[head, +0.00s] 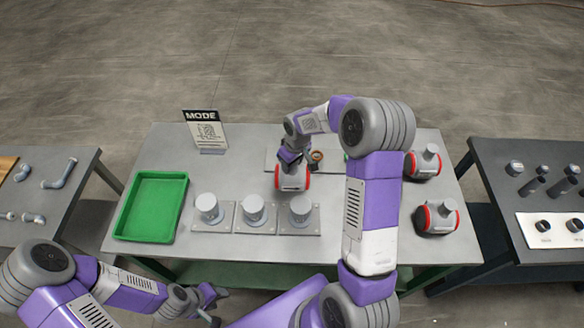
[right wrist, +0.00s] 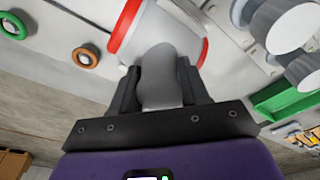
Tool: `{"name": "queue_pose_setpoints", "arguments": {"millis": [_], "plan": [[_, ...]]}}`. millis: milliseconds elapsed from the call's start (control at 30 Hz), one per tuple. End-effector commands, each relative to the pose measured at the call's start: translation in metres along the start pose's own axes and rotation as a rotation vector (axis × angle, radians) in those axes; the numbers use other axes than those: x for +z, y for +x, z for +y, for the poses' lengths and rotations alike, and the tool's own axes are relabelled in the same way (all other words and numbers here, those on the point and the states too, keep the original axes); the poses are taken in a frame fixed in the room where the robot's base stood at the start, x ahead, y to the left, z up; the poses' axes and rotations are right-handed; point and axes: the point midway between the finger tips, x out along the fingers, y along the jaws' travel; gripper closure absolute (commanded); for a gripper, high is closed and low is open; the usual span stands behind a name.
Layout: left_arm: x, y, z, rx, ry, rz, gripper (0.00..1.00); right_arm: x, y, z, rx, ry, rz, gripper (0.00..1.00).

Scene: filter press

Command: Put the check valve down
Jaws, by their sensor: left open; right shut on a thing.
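My right gripper (right wrist: 160,88) is shut on the grey neck of the check valve (right wrist: 165,35), which has a white body with red rings. In the head view the held valve (head: 291,180) is over the middle of the grey table, behind the rightmost grey cylinder. Whether its underside touches the table I cannot tell. My right gripper (head: 290,160) is above it. Two similar red-and-white valves, one far (head: 423,162) and one near (head: 436,218), stand at the table's right side. My left gripper (head: 207,303) is open and empty, in front of the table's near edge.
Three grey cylinders (head: 253,209) on square plates stand in a row at the table's front. A green tray (head: 134,236) is at the left and a MODE sign (head: 203,131) at the back. An orange-brown ring (head: 317,156) lies right of the held valve. Side tables flank this one.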

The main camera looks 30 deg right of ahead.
Motion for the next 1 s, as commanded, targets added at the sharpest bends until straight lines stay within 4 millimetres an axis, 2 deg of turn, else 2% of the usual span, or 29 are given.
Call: {"name": "queue_pose_setpoints", "arguments": {"millis": [200,567,600,700,767,1000], "plan": [[0.0,-0.001,0.0,0.0,0.0,0.0,0.57,0.004,0.027,0.0,-0.001,0.001,-0.001,0.89],[0.0,0.003,-0.001,0.0,0.0,0.0,0.57,0.004,0.031,0.0,0.0,0.001,0.002,0.89],[0.0,0.002,-0.001,0.0,0.0,0.0,0.57,0.005,0.032,0.0,-0.001,0.001,-0.001,0.5],[0.0,0.002,-0.001,0.0,0.0,0.0,0.57,0.005,0.031,0.0,-0.001,0.001,-0.002,0.35],[0.0,0.002,-0.001,0.0,0.0,0.0,0.57,0.005,0.031,0.0,-0.001,0.001,-0.002,0.29],[0.0,0.001,-0.001,0.0,0.0,0.0,0.57,0.005,0.031,0.0,-0.001,0.001,-0.002,0.29]]}}
